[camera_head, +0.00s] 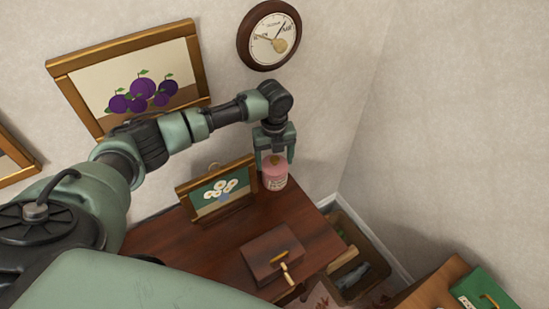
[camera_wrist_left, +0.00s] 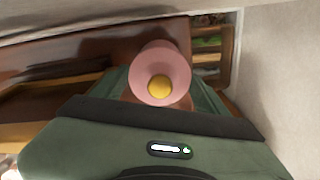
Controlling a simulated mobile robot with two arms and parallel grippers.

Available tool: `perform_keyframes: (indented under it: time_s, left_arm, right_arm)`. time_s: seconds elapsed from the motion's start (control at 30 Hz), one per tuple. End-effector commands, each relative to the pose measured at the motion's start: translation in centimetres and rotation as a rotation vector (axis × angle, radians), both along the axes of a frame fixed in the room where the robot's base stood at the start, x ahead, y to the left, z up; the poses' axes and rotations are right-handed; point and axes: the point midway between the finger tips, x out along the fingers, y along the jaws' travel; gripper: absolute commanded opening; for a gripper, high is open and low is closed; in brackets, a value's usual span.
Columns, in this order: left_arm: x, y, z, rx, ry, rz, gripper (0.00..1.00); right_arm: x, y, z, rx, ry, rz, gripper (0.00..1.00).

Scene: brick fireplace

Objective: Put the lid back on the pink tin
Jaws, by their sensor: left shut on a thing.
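The pink tin (camera_head: 274,182), with a pale label, stands upright on the dark wooden table at its back right corner. The pink lid (camera_wrist_left: 151,63) has a round yellow knob (camera_wrist_left: 159,87) and fills the middle of the left wrist view. In the head view the lid (camera_head: 275,164) is right at the tin's top; I cannot tell whether it is fully seated. My left gripper (camera_head: 275,154) points down over the tin, shut on the lid, with a finger on either side. The lid hides most of the tin in the wrist view. My right gripper is not in view.
A framed flower picture (camera_head: 217,189) stands on the table (camera_head: 180,242) just left of the tin. A brown box (camera_head: 275,252) with a yellow handle sits nearer the front. An open crate (camera_head: 357,262) is on the floor at right. The wall is close behind.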

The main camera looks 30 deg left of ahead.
Motion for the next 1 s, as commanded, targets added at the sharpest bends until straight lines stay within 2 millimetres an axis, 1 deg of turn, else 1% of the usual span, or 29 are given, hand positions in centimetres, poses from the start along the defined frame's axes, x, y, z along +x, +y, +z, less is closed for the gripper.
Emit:
perform_keyframes:
  time_s: [1.0]
  left_arm:
    - [0.06,-0.04,-0.03,-0.001,-0.001,0.000,0.36]
  right_arm:
    - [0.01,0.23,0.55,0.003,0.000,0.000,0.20]
